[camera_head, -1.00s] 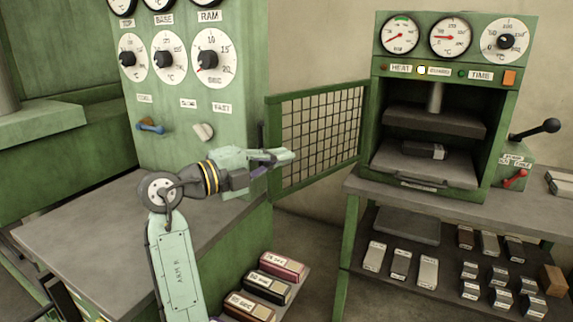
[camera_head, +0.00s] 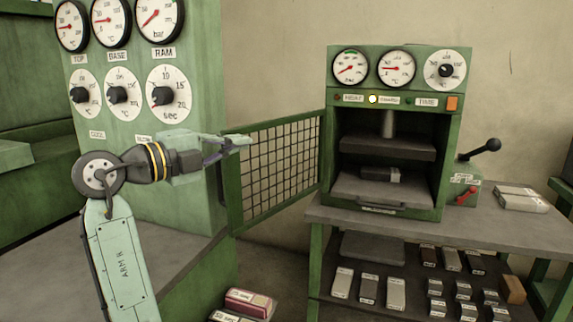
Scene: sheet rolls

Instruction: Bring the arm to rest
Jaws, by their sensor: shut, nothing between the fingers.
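My arm (camera_head: 122,262) rises from the bottom left and bends at a round grey joint towards the right. My gripper (camera_head: 243,140) points right, with its fingers closed and nothing visible between them. It shows in front of the top left corner of the open mesh gate (camera_head: 275,165). I cannot tell whether it touches the gate or is apart from it.
A green press (camera_head: 452,120) stands on a grey bench (camera_head: 490,226), with a dark labelled block (camera_head: 380,174) on its lower plate. A tall green gauge cabinet (camera_head: 190,80) stands behind my arm. Several labelled blocks lie on the shelf (camera_head: 330,308) under the bench.

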